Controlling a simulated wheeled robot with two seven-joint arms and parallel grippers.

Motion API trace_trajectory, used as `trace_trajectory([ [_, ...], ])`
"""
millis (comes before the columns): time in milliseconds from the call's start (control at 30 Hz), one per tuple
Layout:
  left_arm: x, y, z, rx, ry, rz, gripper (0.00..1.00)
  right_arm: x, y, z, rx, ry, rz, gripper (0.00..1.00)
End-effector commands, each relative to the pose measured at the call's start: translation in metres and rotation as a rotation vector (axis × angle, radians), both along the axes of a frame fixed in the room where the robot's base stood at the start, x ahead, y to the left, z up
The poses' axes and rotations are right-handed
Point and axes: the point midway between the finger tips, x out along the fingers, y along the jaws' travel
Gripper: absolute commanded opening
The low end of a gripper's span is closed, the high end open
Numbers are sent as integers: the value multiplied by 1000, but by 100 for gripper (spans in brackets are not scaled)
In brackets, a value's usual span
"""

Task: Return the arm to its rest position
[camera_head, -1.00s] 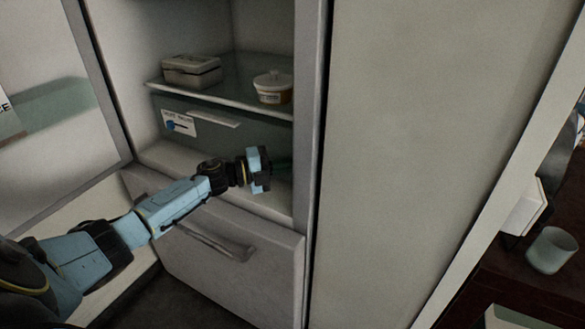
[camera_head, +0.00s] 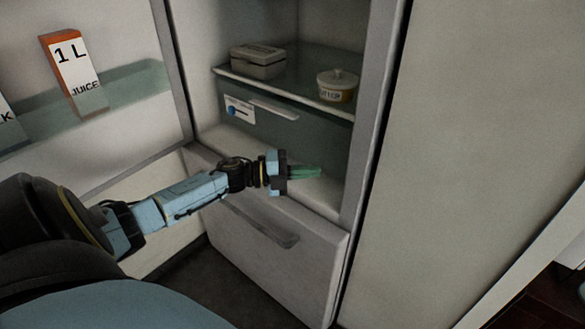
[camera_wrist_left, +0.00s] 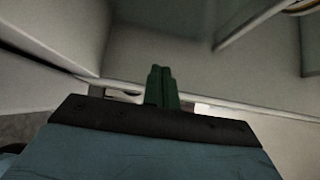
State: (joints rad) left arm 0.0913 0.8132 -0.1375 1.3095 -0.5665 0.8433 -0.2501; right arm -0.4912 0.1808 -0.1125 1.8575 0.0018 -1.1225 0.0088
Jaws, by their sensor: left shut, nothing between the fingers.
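My left arm reaches in from the left in the head view toward the open fridge. My left gripper (camera_head: 305,172) has green fingers that lie together, with nothing between them. It is in front of the fridge's lower opening, below the glass shelf and above the lower drawer (camera_head: 270,260). In the left wrist view the shut green fingers (camera_wrist_left: 161,88) point toward pale fridge surfaces. My right gripper does not show.
The fridge door (camera_head: 120,45) stands open at left, holding a juice carton (camera_head: 74,75). A butter tub (camera_head: 337,86) and a lidded box (camera_head: 258,61) stand on the glass shelf (camera_head: 290,85). The fridge side wall (camera_head: 480,130) is at right.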

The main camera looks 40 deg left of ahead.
Motion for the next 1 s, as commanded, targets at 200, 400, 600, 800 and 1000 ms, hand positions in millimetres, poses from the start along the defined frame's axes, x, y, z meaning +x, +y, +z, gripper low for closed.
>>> trace_trajectory([
  [200,-23,20,0,1,1,-1,0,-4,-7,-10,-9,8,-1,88],
  [400,-28,25,0,1,-1,0,0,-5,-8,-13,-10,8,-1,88],
  [600,-27,22,-1,-6,3,6,0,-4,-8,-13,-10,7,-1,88],
  [800,-19,-1,-14,-107,57,143,0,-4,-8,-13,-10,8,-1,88],
  [1000,-19,-33,-37,-306,208,411,0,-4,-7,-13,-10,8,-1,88],
])
